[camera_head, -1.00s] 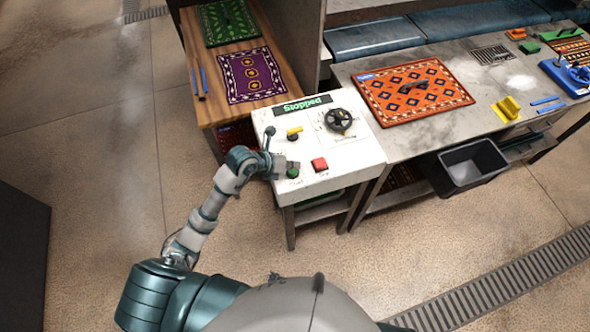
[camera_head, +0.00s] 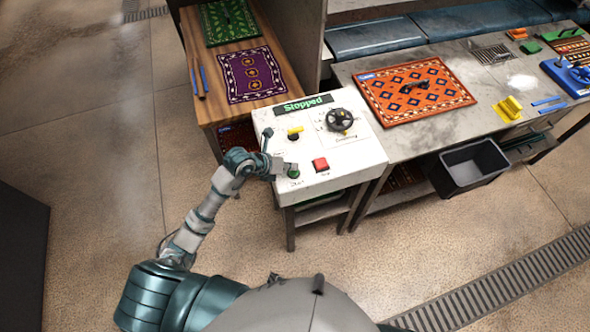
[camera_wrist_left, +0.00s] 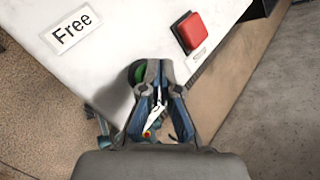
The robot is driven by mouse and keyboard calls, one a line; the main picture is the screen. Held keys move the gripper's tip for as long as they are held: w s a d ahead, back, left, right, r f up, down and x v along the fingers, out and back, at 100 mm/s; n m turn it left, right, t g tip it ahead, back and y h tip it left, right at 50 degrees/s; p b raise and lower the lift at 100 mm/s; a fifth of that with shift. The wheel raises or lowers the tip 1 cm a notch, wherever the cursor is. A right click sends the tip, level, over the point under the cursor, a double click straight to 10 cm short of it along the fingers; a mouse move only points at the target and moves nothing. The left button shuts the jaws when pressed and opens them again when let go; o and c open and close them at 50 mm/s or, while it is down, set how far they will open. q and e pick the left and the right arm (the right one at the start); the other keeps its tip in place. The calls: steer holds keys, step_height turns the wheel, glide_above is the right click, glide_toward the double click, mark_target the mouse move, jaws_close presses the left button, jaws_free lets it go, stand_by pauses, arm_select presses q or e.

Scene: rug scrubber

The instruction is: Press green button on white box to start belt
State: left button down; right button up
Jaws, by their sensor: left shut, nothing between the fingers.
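The white box (camera_head: 350,157) stands at the end of the metal bench. Its display (camera_head: 303,105) reads "Stopped". The green button (camera_head: 293,174) is near the box's front left corner, with a red button (camera_head: 320,164) to its right. My left gripper (camera_head: 290,167) is shut and empty, its fingertips right at the green button. In the left wrist view, the gripper (camera_wrist_left: 152,68) covers much of the green button (camera_wrist_left: 140,72), leaving a green part showing. I cannot tell whether the tips touch it. The red button (camera_wrist_left: 190,32) is clear. My right gripper is out of view.
A black dial (camera_head: 339,120) and a yellow-topped switch (camera_head: 294,134) are on the box. An orange rug (camera_head: 415,88) lies on the metal bench (camera_head: 440,133); a purple rug (camera_head: 251,75) lies on the wooden table. A grey bin (camera_head: 468,165) is below the bench.

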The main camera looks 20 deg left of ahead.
arm_select(q)
steer(key=shift+a+f, duration=0.3)
steer(key=shift+a, duration=0.05)
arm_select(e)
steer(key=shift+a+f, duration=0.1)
arm_select(q)
steer(key=shift+f, duration=0.1)
steer(key=shift+d, duration=0.15)
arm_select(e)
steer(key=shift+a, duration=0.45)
arm_select(q)
steer(key=shift+d+r+p, duration=0.25)
steer(key=shift+r+p, duration=0.45)
steer(key=shift+r, duration=0.25)
steer(key=shift+d+r, duration=0.1)
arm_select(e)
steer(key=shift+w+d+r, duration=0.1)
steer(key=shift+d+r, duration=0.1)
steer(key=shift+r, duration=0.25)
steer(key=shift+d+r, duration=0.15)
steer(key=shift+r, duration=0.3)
